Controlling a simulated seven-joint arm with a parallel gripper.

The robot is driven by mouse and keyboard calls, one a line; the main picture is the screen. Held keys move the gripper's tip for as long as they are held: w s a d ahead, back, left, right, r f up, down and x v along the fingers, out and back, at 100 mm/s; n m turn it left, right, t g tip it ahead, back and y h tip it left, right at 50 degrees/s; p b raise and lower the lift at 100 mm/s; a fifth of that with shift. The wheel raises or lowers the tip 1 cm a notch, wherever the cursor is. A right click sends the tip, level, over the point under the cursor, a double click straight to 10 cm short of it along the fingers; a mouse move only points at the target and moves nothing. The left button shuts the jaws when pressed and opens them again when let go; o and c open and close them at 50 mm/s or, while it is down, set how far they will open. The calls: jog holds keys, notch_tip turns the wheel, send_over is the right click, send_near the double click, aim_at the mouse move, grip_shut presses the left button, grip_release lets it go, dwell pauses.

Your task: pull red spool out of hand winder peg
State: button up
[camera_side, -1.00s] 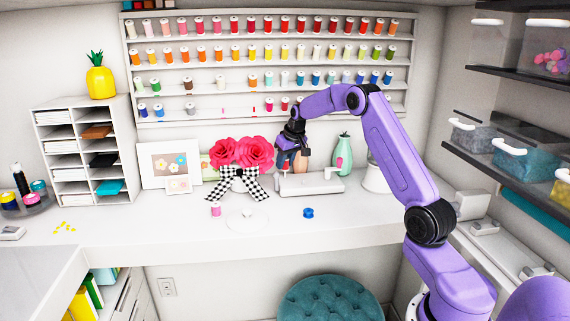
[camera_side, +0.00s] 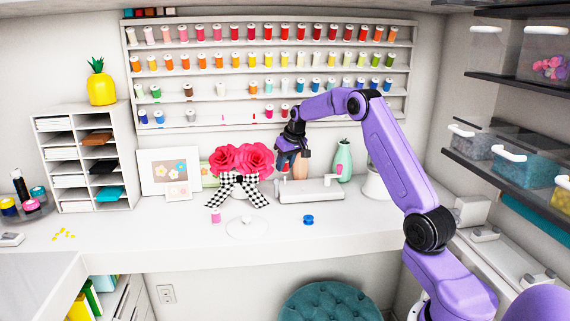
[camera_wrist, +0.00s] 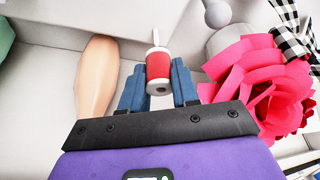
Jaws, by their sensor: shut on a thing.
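The red spool (camera_wrist: 158,66), red with white ends, sits between the blue fingers of my gripper (camera_wrist: 158,80) in the wrist view. The fingers are shut on it. A thin white peg (camera_wrist: 157,37) shows at its far end, but I cannot tell how much of the peg is inside the spool. In the side view my gripper (camera_side: 286,158) points down over the left end of the white hand winder (camera_side: 312,190). The spool is mostly hidden there by the gripper.
Pink paper flowers (camera_side: 240,159) with a checkered bow stand just left of my gripper. A pink spool (camera_side: 215,216) and a blue spool (camera_side: 308,220) stand in front on the table.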

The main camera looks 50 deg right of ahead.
jog(key=shift+r, duration=0.1)
jog(key=shift+r, duration=1.4)
jog(key=shift+r, duration=1.5)
jog(key=shift+r, duration=0.1)
jog(key=shift+r, duration=1.4)
jog(key=shift+r, duration=1.5)
